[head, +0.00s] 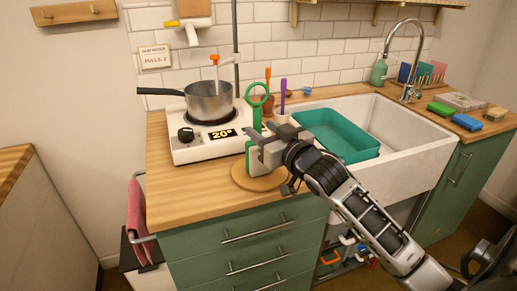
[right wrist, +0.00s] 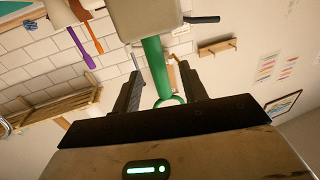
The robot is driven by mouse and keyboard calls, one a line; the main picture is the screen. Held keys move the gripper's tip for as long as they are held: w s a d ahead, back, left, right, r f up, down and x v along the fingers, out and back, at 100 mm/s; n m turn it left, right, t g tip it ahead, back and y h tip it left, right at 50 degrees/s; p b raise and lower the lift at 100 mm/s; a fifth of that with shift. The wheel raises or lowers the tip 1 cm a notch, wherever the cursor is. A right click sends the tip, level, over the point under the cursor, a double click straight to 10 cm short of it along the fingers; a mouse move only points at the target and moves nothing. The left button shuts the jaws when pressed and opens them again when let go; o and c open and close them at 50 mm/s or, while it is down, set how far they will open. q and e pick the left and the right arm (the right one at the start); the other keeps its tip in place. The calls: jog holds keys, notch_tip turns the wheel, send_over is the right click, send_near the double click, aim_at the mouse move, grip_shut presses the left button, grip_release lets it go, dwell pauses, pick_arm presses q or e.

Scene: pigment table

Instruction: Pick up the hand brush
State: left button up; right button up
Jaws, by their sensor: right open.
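The hand brush has a green handle (head: 257,117) with a ring at its top. It stands upright on a round wooden board (head: 262,183) in front of the hot plate, partly hidden by my gripper. My right gripper (head: 260,144) is open at the brush. In the right wrist view, the green handle (right wrist: 154,68) lies between the two spread fingers (right wrist: 158,72), with its ring near the palm and a pale block, seemingly the brush head, beyond. I cannot tell whether either finger touches it. My left gripper is out of view.
A steel pot (head: 209,101) sits on the hot plate (head: 205,150) behind left. Pots with an orange and a purple tool (head: 283,92) stand close behind the brush. A teal tub (head: 338,137) lies in the white sink (head: 405,150) to the right. The counter's front left is clear.

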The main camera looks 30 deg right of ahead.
aim_at(260, 127)
jog(key=w, duration=0.3)
jog(key=shift+w+d+f, duration=0.1)
jog(key=shift+w, duration=0.15)
jog(key=shift+c, duration=0.3)
grip_shut()
